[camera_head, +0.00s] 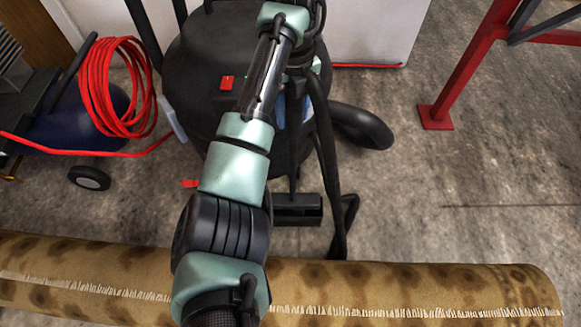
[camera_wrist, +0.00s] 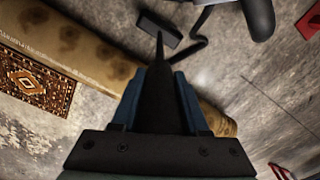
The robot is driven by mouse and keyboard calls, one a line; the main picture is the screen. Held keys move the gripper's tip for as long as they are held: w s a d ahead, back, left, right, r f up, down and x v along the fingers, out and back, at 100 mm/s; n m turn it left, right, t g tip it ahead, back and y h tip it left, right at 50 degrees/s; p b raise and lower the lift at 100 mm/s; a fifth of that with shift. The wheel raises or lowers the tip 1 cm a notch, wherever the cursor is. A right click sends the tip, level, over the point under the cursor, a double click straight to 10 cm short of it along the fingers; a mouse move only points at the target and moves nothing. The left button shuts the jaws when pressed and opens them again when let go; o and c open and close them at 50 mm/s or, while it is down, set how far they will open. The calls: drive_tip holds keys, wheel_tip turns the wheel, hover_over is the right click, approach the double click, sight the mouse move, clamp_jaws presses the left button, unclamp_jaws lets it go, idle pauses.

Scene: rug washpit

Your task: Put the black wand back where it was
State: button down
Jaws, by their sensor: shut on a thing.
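The black wand (camera_head: 293,165) stands roughly upright in front of the big black vacuum drum (camera_head: 190,85), with its flat floor nozzle (camera_head: 297,210) low down near the concrete floor. My gripper (camera_head: 296,108) is shut on the wand's upper part; my arm partly hides it. In the wrist view, the bluish fingers of my gripper (camera_wrist: 158,100) close on both sides of the wand (camera_wrist: 159,75), which runs away to the nozzle (camera_wrist: 158,29). I cannot tell whether the nozzle touches the floor. A dark hose (camera_head: 332,180) hangs beside the wand.
A rolled rug (camera_head: 400,290) lies across the front. A red hose coil (camera_head: 105,85) hangs on a wheeled blue-tank machine at left. A red steel post (camera_head: 465,70) stands at right. Floor right of the vacuum is clear.

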sight(292, 149)
wheel_tip(292, 149, down, 12)
drive_tip(key=b, duration=0.6)
drive_tip(key=shift+f+b, duration=0.25)
drive_tip(key=shift+b, duration=0.1)
drive_tip(key=shift+r, duration=0.15)
drive_tip(key=shift+c, duration=2.1)
unclamp_jaws()
wheel_tip(292, 149, up, 12)
drive_tip(key=p, duration=0.8)
